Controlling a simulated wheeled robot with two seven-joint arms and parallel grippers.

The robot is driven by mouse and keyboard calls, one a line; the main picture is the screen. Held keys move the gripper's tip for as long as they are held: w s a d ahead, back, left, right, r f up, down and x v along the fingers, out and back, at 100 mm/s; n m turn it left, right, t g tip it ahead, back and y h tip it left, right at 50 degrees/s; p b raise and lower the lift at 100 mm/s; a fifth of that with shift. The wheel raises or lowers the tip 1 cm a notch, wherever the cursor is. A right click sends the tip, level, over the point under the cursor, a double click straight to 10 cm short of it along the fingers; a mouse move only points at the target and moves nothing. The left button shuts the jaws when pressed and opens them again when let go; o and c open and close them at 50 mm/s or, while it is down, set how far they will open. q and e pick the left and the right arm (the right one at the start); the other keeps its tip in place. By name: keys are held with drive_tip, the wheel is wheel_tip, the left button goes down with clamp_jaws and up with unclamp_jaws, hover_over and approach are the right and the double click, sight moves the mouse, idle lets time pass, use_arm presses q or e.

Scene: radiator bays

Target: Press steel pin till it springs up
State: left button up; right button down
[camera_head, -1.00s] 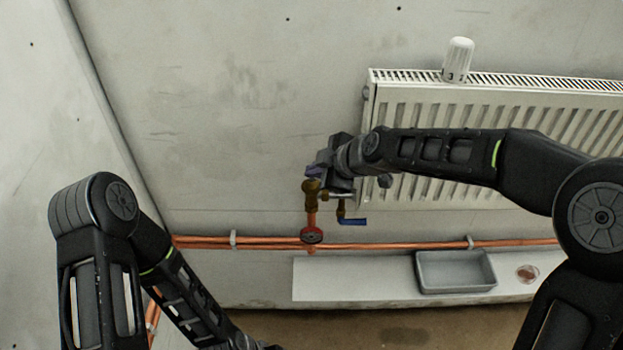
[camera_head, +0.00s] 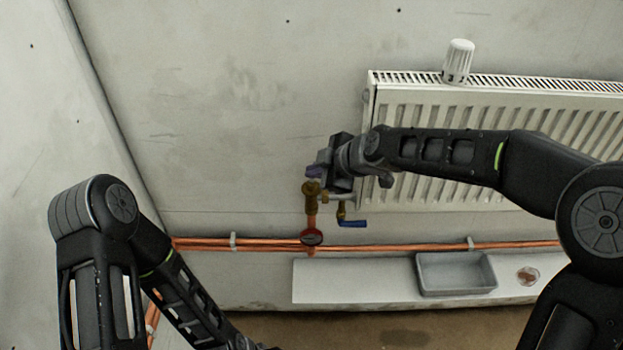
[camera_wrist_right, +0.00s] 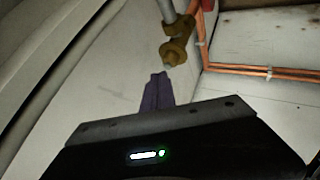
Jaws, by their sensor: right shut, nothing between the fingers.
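The steel pin (camera_wrist_right: 167,67) is a small grey stub on the end of the brass valve body (camera_wrist_right: 175,50) in the right wrist view. In the head view the brass valve (camera_head: 312,190) stands on a copper riser left of the radiator; the pin cannot be made out there. My right gripper (camera_head: 313,171) is shut and empty beside the valve. Its purple fingertips (camera_wrist_right: 159,76) are close to the pin; whether they touch it I cannot tell. My left arm runs off the bottom edge, and its gripper is not visible.
A white radiator (camera_head: 500,140) hangs on the wall, with a white thermostatic head (camera_head: 458,60) on top. A grey tray (camera_head: 455,290) rests on a white ledge (camera_head: 350,283).

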use_arm(q)
drive_tip(key=shift+r, duration=0.15)
use_arm(e)
drive_tip(key=shift+r, duration=0.3)
use_arm(q)
wheel_tip(320, 180, up, 3)
drive_tip(key=p, duration=0.2)
drive_tip(key=shift+f+p, duration=0.2)
drive_tip(key=shift+p, duration=0.2)
use_arm(e)
wheel_tip(320, 180, up, 5)
idle(0.4)
